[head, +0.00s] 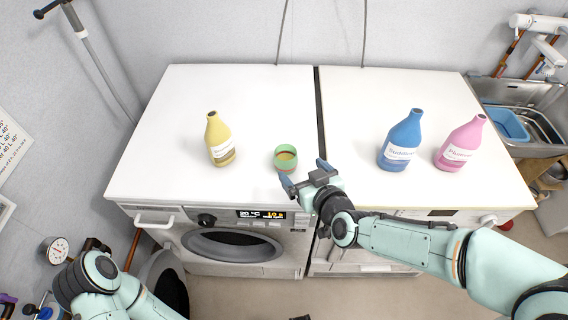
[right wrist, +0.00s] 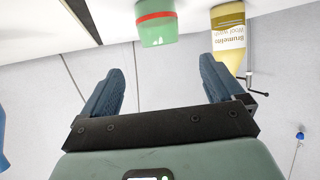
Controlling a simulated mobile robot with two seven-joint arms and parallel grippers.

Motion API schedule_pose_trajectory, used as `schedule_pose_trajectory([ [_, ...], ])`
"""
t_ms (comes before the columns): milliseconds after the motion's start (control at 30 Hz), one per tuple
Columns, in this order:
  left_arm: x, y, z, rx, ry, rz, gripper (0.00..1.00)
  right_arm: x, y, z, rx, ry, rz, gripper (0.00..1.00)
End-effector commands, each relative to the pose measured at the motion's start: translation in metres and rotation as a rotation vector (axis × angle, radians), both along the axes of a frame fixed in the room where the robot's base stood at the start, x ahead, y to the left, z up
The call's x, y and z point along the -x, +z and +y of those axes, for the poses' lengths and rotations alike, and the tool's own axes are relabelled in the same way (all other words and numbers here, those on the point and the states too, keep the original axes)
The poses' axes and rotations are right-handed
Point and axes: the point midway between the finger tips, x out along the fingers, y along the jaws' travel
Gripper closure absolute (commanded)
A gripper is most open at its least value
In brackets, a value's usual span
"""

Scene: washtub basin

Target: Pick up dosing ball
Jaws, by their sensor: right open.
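The dosing ball (head: 286,157) is a small green cup with a yellowish inside and a red band. It stands on the white top of the left washing machine, near its front edge. In the right wrist view the dosing ball (right wrist: 157,30) shows at the top, beyond the fingers. My right gripper (head: 304,174) is open and empty. It is just right of and in front of the dosing ball, apart from it. Its two blue-grey fingers also show in the right wrist view (right wrist: 160,78). My left arm shows at the lower left, but its gripper is out of view.
A yellow bottle (head: 219,140) stands left of the dosing ball. A blue bottle (head: 400,141) and a pink bottle (head: 461,144) stand on the right machine top. A sink (head: 535,100) with a blue basin is at far right. The white tops behind the dosing ball are clear.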

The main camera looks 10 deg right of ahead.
Motion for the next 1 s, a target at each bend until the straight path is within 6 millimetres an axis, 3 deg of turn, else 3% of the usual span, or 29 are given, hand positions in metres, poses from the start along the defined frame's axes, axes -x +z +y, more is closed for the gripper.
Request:
schedule_pose_trajectory([
  [300, 0.0, 0.001, 0.0, 0.0, 0.001, 0.0, 0.57, -0.05, -0.021, 0.009, -0.001, 0.001, 0.003, 0.05],
  [567, 0.0, 0.003, 0.0, 0.0, 0.001, 0.0, 0.57, -0.067, -0.028, 0.011, -0.001, 0.0, 0.001, 0.05],
  [833, -0.002, 0.008, 0.0, -0.001, 0.001, -0.002, 0.57, -0.101, -0.043, 0.016, -0.001, 0.0, 0.002, 0.05],
  [1000, -0.002, 0.008, 0.0, -0.001, 0.001, -0.002, 0.57, -0.108, -0.046, 0.017, 0.0, 0.0, 0.0, 0.05],
])
